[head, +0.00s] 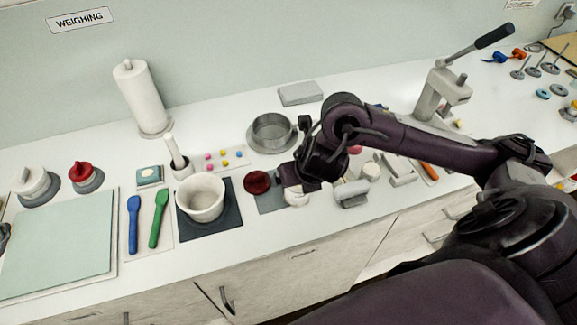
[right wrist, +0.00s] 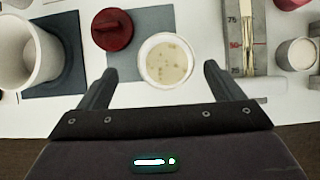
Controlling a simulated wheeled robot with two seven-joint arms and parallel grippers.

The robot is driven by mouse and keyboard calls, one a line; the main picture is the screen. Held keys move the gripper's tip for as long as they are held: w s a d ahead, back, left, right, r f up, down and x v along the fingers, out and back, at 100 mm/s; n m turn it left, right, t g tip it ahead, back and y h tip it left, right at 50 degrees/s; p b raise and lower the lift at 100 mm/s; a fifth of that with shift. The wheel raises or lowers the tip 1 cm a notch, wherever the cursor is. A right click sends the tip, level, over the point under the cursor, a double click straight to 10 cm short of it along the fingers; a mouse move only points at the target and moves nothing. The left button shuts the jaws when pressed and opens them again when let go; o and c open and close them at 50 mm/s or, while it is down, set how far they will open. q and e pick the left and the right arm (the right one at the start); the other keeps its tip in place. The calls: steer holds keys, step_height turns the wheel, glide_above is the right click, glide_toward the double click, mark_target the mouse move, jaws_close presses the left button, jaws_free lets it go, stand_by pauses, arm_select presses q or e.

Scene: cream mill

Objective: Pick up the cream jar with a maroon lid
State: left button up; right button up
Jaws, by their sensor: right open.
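An open white jar (right wrist: 166,60) with pale, speckled contents stands between the fingertips of my right gripper (right wrist: 159,72). The gripper is open, with a finger to each side of the jar and a gap on both sides. A maroon lid (right wrist: 112,30) lies apart from the jar, on a grey mat (right wrist: 147,22) at its upper left. In the head view the maroon lid (head: 257,182) is left of my right gripper (head: 300,178), and the white jar (head: 297,196) is partly hidden under it. My left gripper cannot be made out.
A white bowl (head: 203,197) on a dark mat stands left of the lid. A ruler-like device (right wrist: 243,45) and a small white cup (right wrist: 297,53) are right of the jar. A grey round pan (head: 272,133) is behind. The counter's front edge is close.

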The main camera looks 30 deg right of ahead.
steer(key=f, duration=0.1)
steer(key=b, duration=0.1)
steer(key=f, duration=0.1)
steer(key=shift+w+d+f+b, duration=0.25)
steer(key=shift+d+f+b, duration=0.05)
steer(key=shift+d+f, duration=0.1)
steer(key=x, duration=0.3)
steer(key=shift+w+d+r, duration=0.1)
steer(key=shift+w, duration=0.15)
steer(key=shift+w+f, duration=0.3)
steer(key=shift+f, duration=0.1)
steer(key=c, duration=0.6)
arm_select(q)
steer(key=s+f, duration=0.2)
steer(key=s, duration=0.1)
steer(key=shift+s+a+f, duration=0.1)
steer(key=shift+a, duration=0.05)
arm_select(e)
steer(key=c, duration=0.5)
